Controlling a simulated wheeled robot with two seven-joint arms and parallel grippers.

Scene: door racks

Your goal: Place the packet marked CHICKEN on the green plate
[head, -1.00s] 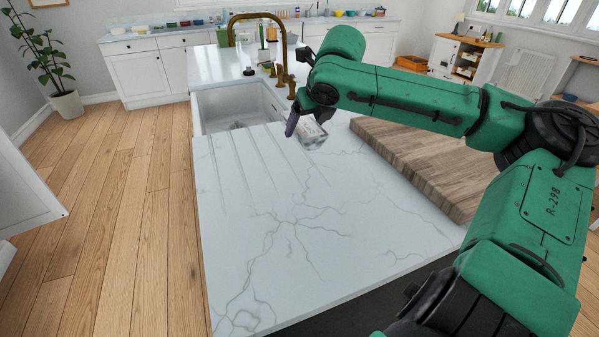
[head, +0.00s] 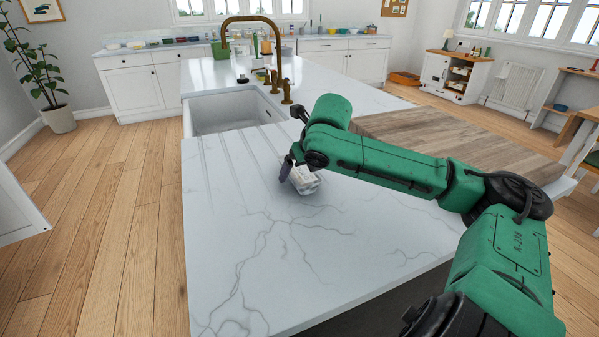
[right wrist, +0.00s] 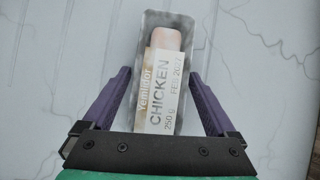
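The packet marked CHICKEN (right wrist: 165,75) is a clear tray with a white label and pinkish contents. One finger is mostly hidden there. I see no green plate in either view. My left gripper is not in view.
The marble counter (head: 270,265) is clear in front of the packet. A wooden board (head: 450,140) lies to the right, partly behind my arm. A white sink (head: 225,112) with a brass tap (head: 226,28) is behind to the left. Bowls line the far counter.

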